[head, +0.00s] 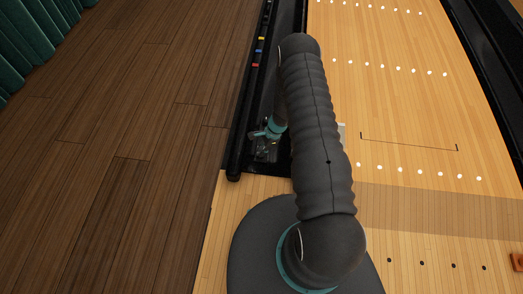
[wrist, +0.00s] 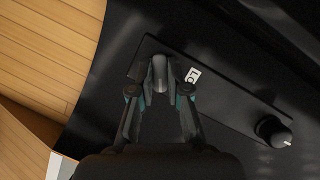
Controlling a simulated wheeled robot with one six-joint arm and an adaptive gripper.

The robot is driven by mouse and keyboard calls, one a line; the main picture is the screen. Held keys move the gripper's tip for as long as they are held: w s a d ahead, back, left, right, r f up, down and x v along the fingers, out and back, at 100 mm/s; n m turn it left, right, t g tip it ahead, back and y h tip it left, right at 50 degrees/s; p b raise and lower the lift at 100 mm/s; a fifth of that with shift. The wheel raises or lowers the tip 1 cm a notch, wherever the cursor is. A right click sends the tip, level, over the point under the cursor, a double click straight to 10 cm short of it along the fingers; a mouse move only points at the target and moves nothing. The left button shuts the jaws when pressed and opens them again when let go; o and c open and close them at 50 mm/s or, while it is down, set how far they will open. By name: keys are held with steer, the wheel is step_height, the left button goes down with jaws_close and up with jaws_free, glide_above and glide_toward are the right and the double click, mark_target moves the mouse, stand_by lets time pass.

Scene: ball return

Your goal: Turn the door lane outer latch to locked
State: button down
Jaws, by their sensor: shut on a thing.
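The outer latch (wrist: 160,72) shows in the wrist view as a rounded grey knob on a dark plate. My gripper (wrist: 160,84) has its two fingers closed on either side of this knob. Beside it is a small white label (wrist: 192,76) with dark letters, partly hidden by a finger. In the head view my gripper (head: 263,152) is low in the dark gutter at the lane's left side, and the latch is hidden there.
A second round knob (wrist: 273,131) with a white mark sits at the plate's (wrist: 228,105) other end. The pale wooden lane (head: 400,110) lies to the right in the head view. Dark floor boards (head: 130,130) to the left are clear.

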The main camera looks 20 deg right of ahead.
steer(key=shift+w+n+b, duration=0.1)
steer(key=shift+n+b, duration=0.2)
steer(key=shift+b, duration=0.1)
steer(key=shift+f+n+g+b, duration=0.15)
steer(key=shift+n+g+b, duration=0.15)
steer(key=shift+n+b, duration=0.3)
steer(key=n+g+b, duration=0.1)
steer(key=n+b, duration=0.1)
steer(key=n, duration=0.1)
steer(key=shift+w+h+b, duration=0.1)
steer(key=shift+h+b, duration=0.25)
steer(key=shift+h, duration=0.05)
steer(key=n+g+b, duration=0.1)
steer(key=n+b, duration=0.1)
steer(key=n, duration=0.1)
steer(key=shift+w+a+n+h, duration=0.1)
steer(key=shift+n+h, duration=0.3)
steer(key=shift+n+g+h+b, duration=0.45)
steer(key=shift+n+b, duration=0.55)
steer(key=shift+n, duration=0.6)
steer(key=shift+r, duration=0.2)
steer(key=c, duration=1.1)
jaws_free()
steer(key=shift+c, duration=0.2)
